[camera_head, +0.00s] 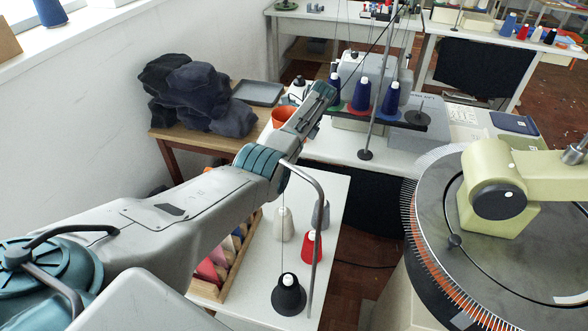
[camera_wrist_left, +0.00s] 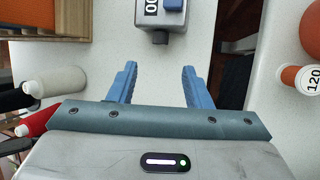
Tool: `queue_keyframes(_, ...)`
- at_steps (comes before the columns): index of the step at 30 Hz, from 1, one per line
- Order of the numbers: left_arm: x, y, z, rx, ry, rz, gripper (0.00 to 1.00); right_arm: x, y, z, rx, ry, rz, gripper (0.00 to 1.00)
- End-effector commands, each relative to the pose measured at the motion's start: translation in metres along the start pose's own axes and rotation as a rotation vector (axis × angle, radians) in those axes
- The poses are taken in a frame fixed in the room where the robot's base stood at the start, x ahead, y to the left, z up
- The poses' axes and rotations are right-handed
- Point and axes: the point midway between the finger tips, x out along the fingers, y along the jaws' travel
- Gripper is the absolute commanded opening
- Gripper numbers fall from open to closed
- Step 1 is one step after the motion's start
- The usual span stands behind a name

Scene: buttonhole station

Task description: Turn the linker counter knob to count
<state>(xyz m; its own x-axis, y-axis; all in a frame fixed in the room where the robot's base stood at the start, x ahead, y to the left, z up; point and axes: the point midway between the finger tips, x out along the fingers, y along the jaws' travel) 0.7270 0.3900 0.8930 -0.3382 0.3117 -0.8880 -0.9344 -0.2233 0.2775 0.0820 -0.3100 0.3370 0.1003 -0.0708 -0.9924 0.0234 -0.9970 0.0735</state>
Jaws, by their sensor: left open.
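A grey counter box (camera_wrist_left: 163,22) shows at the top of the left wrist view, cut off by the frame edge. It has a small black display (camera_wrist_left: 151,7) with white digits, a blue part (camera_wrist_left: 174,4) beside it and a dark round knob (camera_wrist_left: 160,38) on the side facing me. My left gripper (camera_wrist_left: 160,68) is open, with its two blue fingers apart and nothing between them. The knob lies beyond the fingertips, roughly in line with the gap, and looks untouched. In the head view I cannot make out the counter. My right gripper is not in view.
The round linker dial (camera_head: 415,235) with its cream arm (camera_head: 545,172) stands at right. Thread cones, including a black one (camera_head: 289,296) and a red one (camera_head: 311,248), stand on the white table (camera_head: 334,185) below my left arm. A bent metal rod (camera_head: 319,220) rises there.

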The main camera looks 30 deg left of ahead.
Motion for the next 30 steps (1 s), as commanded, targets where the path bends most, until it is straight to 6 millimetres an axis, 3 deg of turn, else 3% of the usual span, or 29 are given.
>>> queue_keyframes(5, 0.032, 0.001, 0.001, 0.0, -0.001, 0.002, 0.45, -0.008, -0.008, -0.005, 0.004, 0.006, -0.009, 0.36)
queue_keyframes(15, 0.086, 0.0, 0.0, -0.003, -0.002, -0.001, 0.45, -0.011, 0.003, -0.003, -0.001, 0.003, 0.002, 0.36)
queue_keyframes(27, 0.096, -0.001, 0.0, -0.003, -0.002, -0.004, 0.45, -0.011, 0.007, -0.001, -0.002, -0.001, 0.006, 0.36)
queue_keyframes(28, 0.095, -0.001, 0.0, -0.003, -0.002, -0.003, 0.43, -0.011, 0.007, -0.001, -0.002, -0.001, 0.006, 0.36)
queue_keyframes(30, 0.095, -0.001, 0.0, -0.003, -0.002, -0.003, 0.29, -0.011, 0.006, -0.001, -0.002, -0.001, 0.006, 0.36)
